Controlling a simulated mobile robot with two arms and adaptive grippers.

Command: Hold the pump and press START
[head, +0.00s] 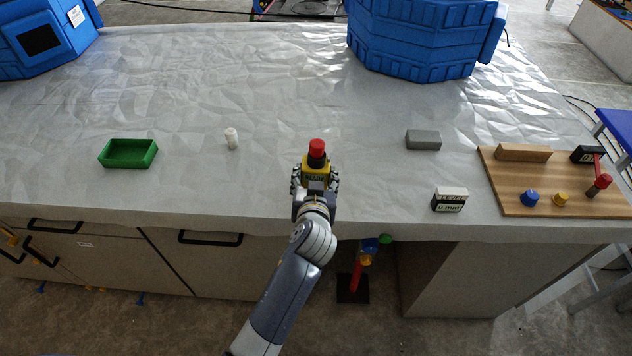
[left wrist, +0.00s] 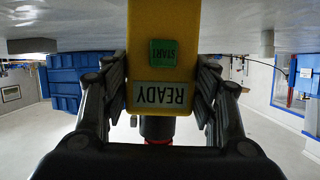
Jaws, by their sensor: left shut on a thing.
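The yellow pump (head: 316,170) with a red top (head: 317,148) stands upright near the table's front edge in the head view. My left gripper (head: 315,183) is shut on it, one finger on each side. In the left wrist view, which is upside down, the pump (left wrist: 163,25) sits between the fingers of my left gripper (left wrist: 163,78). Its green START button (left wrist: 163,53) and its READY label (left wrist: 160,95) face the camera, unobstructed. My right gripper is not in view.
A green tray (head: 128,154) and a small white cylinder (head: 231,138) are on the left. A grey block (head: 423,140), a small "0 mm" display (head: 449,200) and a wooden board (head: 510,190) with knobs are on the right. Blue bins stand behind. The table around the pump is clear.

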